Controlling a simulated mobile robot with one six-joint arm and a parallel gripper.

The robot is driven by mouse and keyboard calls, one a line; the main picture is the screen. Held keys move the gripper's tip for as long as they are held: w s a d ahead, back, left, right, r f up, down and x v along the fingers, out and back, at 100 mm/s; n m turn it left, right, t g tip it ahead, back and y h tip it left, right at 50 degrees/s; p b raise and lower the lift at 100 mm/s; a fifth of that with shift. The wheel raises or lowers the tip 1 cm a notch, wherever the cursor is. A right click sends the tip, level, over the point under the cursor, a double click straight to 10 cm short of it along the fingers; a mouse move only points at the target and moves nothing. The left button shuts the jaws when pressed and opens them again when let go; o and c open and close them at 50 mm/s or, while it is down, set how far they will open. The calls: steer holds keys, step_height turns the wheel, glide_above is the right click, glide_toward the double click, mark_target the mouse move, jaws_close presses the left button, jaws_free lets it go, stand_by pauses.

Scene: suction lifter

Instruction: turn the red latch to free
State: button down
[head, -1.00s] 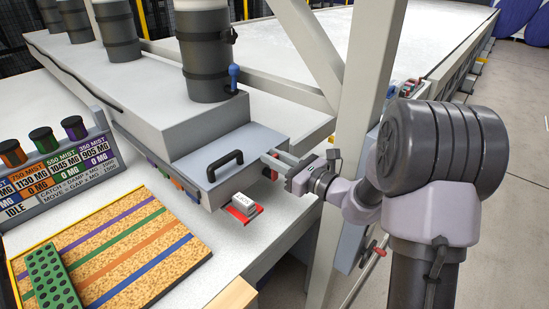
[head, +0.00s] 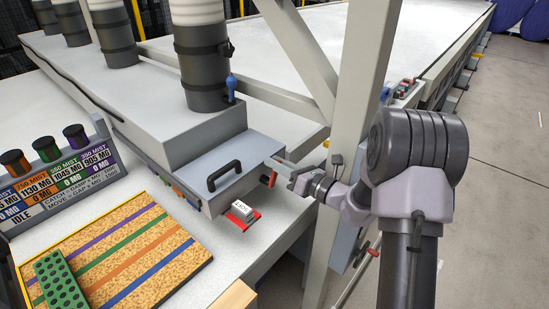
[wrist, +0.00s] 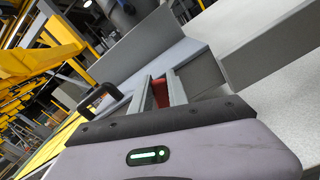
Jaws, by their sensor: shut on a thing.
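The red latch (head: 269,180) is a small red piece at the right end of the grey box with the black handle, in the head view. My gripper (head: 275,163) reaches in from the right at that end of the box. In the wrist view the red latch (wrist: 160,93) shows between the two grey fingers of my gripper (wrist: 161,88). The fingers are shut on it. Most of the latch is hidden by the fingers and the box, so its exact angle is hard to tell.
The black handle (head: 224,177) stands on the grey box (head: 245,155). A white labelled block (head: 241,211) sits on a red plate below it. A grey post (head: 352,120) rises close behind my arm. A striped cork board (head: 130,250) lies at the lower left.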

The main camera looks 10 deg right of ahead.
steer(key=shift+w+d+f+m+p, duration=0.2)
steer(key=shift+d+f+m+p, duration=0.1)
steer(key=shift+m+p, duration=0.35)
steer(key=c, duration=1.3)
jaws_free()
steer(key=shift+r, duration=0.15)
